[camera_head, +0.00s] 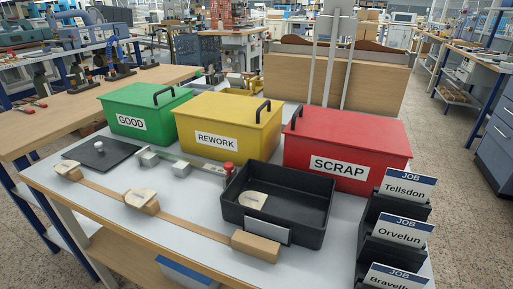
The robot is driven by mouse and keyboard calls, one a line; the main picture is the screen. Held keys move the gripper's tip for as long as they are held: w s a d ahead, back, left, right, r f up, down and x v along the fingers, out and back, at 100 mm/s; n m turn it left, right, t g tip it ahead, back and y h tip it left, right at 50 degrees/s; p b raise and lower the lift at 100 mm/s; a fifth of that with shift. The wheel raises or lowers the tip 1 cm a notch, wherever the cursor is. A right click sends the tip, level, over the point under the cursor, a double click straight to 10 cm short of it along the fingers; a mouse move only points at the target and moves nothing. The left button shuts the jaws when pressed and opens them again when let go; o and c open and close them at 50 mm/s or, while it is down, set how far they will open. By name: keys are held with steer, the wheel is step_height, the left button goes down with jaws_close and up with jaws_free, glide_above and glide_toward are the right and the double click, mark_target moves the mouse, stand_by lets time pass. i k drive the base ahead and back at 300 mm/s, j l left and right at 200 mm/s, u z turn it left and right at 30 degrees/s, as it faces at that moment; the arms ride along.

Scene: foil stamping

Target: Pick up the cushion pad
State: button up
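No thing in view is labelled as the cushion pad. A cream, rounded flat piece (253,201) lies in the black tray (307,196). Similar cream pieces sit on small wooden blocks (142,200) along a wooden strip (188,220). My gripper is not in view.
Green GOOD (143,111), yellow REWORK (222,127) and red SCRAP (345,148) lidded boxes stand behind. A metal fixture with a red knob (229,168) lies before them. Black holders with JOB cards (402,229) stand front right. The front-left tabletop is mostly clear.

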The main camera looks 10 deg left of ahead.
mark_target(63, 168)
steer(key=u, duration=1.35)
steer(key=i, duration=0.15)
